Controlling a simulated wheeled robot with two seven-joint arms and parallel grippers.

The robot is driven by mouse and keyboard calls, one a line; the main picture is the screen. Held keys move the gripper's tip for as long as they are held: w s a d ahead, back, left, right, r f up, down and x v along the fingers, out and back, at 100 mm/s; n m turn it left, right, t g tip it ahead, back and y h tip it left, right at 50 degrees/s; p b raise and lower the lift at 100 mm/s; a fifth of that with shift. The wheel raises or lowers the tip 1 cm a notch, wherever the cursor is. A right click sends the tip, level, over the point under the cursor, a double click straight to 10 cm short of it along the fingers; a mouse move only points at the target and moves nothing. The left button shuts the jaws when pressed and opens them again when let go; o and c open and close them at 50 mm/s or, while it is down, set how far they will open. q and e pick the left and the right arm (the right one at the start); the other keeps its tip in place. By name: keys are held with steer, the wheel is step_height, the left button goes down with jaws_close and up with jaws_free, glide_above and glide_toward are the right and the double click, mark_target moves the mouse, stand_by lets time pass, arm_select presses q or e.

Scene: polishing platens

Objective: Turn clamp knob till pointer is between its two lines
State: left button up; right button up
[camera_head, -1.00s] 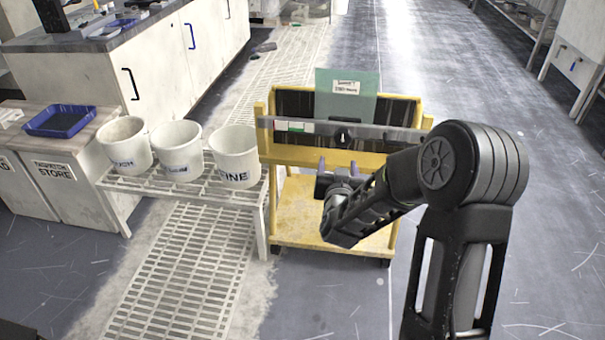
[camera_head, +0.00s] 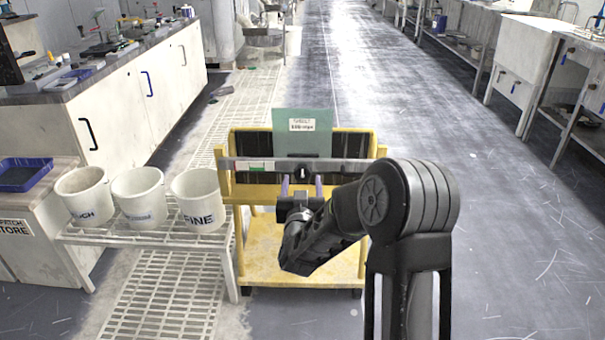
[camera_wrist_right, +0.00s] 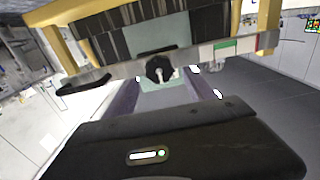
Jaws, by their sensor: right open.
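The black clamp knob (camera_head: 301,173) sits on the grey clamp bar (camera_head: 345,165) across the front of a yellow rack. In the wrist view the knob (camera_wrist_right: 159,68) shows dark and lobed, near the fingertips. My right gripper (camera_head: 301,183) is open, its two purple fingers one on each side of the knob; I cannot tell whether they touch it. The fingers (camera_wrist_right: 160,88) also show in the wrist view. A white and green strip (camera_head: 250,166) is on the bar, left of the knob. The pointer and its two lines cannot be made out. My left gripper is not in view.
The yellow rack (camera_head: 225,185) holds dark slats and a labelled teal sheet (camera_head: 303,145). Several white buckets, one marked FINE (camera_head: 200,205), stand on a grated bench (camera_head: 150,233) to the left. The floor (camera_head: 500,230) on the right is clear.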

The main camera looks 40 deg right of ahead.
mark_target(303, 175)
steer(key=x, duration=0.5)
steer(key=shift+w+d+b, duration=0.15)
steer(key=shift+b, duration=0.15)
steer(key=c, duration=1.3)
